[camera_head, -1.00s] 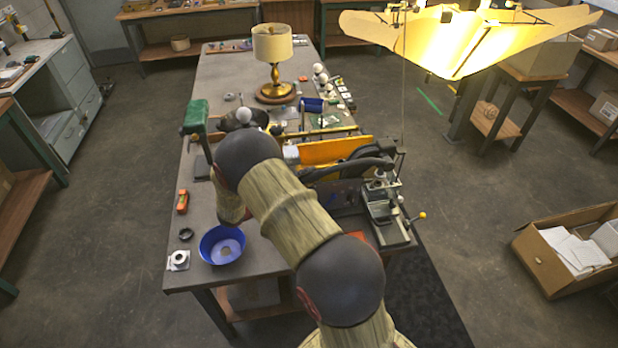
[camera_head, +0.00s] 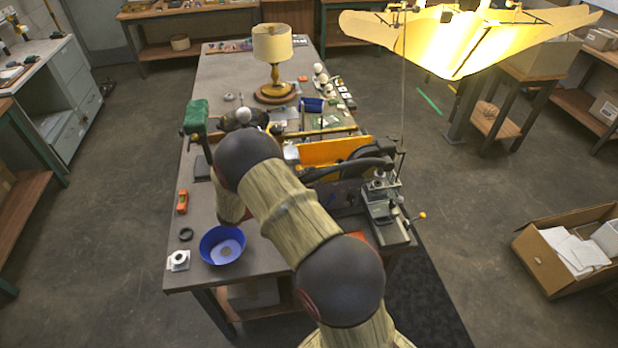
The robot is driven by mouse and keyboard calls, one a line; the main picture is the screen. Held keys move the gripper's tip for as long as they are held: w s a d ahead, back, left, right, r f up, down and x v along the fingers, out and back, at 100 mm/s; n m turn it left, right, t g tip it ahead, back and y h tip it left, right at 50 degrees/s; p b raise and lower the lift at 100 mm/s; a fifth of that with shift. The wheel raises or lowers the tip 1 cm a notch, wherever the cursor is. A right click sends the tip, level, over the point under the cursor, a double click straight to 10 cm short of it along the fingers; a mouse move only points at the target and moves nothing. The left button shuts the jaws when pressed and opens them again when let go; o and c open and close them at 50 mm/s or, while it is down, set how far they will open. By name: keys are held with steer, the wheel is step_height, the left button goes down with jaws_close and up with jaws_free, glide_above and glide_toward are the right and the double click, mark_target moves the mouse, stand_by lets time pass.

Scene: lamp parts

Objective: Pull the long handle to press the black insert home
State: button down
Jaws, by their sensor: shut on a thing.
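A green press-like fixture (camera_head: 195,115) on a dark post stands at the left edge of the workbench, with a small brass-coloured knob (camera_head: 194,137) just below its head. A second small press (camera_head: 386,207) stands at the bench's right front, with a yellow-knobbed lever (camera_head: 421,215). I cannot tell from this view which of these has the long handle. A small black ring (camera_head: 186,234) lies on the left front of the bench; I cannot tell whether it is the black insert. My arm crosses the front of the bench and hides my gripper and whatever it grips.
A blue bowl (camera_head: 222,245), a white block with a ring (camera_head: 178,260) and an orange tool (camera_head: 182,202) lie at the bench's left front. A brass lamp (camera_head: 273,60) stands farther back. An orange-yellow piece (camera_head: 335,150) lies behind my arm.

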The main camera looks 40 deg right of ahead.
steer(key=shift+r, duration=0.1)
steer(key=r+y+p, duration=0.1)
steer(key=r+p, duration=0.1)
steer(key=r, duration=0.1)
steer(key=d+r+m+t+y+p, duration=0.1)
steer(key=r+y+p, duration=0.1)
steer(key=r, duration=0.2)
steer(key=s+r+y+p, duration=0.1)
steer(key=r+p, duration=0.1)
steer(key=r, duration=0.2)
steer(key=shift+d+r+m, duration=0.25)
steer(key=shift+d+m, duration=0.05)
steer(key=shift+d, duration=0.05)
steer(key=s+d+r+m+t+y+p, duration=0.1)
steer(key=s+d+r+t+y+p, duration=0.1)
steer(key=d+r+y+p, duration=0.3)
step_height(320, 180, up, 4)
steer(key=shift+s+d+r+p, duration=0.1)
steer(key=shift+s+d+p, duration=0.25)
steer(key=shift+s+p, duration=0.2)
